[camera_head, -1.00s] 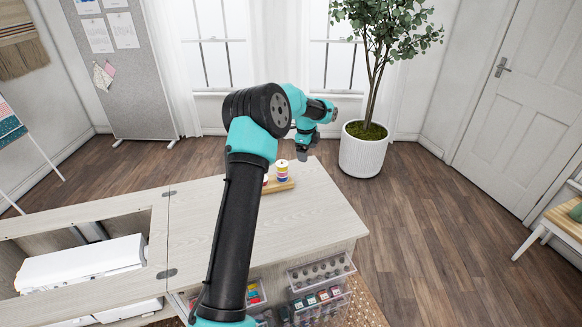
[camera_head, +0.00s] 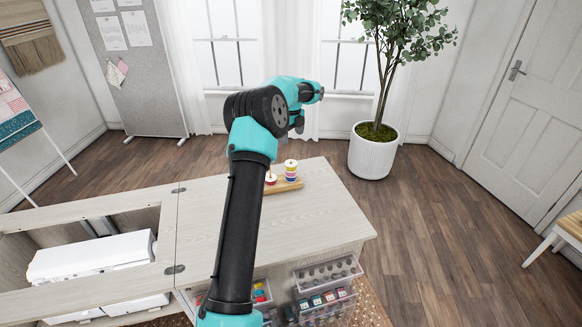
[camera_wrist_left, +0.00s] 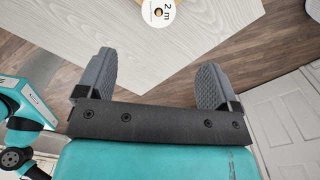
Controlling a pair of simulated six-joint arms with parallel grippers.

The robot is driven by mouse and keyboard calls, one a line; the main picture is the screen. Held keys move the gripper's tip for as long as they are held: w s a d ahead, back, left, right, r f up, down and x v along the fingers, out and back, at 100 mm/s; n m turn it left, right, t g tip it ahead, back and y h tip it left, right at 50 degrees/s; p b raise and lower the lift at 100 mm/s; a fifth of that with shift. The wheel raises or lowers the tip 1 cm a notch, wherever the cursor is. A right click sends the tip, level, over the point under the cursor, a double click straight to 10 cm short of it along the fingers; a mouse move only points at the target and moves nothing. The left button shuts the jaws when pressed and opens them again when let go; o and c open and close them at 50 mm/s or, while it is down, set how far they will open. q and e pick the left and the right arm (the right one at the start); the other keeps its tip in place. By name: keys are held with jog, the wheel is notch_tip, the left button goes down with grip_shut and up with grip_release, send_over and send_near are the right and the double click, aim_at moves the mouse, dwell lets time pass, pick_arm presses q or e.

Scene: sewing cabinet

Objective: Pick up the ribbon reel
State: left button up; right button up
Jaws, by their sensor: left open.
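A wooden board (camera_head: 284,187) lies on the cabinet top and holds round reels. A taller stack with coloured bands and a pale top (camera_head: 290,171) stands at its right, and a shorter red and white reel (camera_head: 271,180) is at its left, partly behind my arm. In the left wrist view a white round reel top marked "2 m" (camera_wrist_left: 160,10) is cut off by the upper edge. I cannot tell which reel it is. My left gripper (camera_head: 297,123) is above and beyond the board; in the wrist view its jaws (camera_wrist_left: 151,72) are apart and empty. My right gripper is not in view.
The pale cabinet top (camera_head: 320,220) is clear right of the board. A white sewing machine (camera_head: 90,258) sits in the opening at left. Clear drawers (camera_head: 328,272) hang at the front. A potted tree (camera_head: 372,155) stands behind.

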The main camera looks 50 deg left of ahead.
aim_at(291, 162)
pick_arm(q)
notch_tip(291, 162, down, 9)
jog(key=shift+f, duration=0.1)
dwell(0.4)
jog(key=shift+s+a+f, duration=0.1)
jog(key=shift+s+f, duration=0.05)
jog(key=shift+f, duration=2.4)
jog(key=c, duration=1)
jog(key=shift+r, duration=0.1)
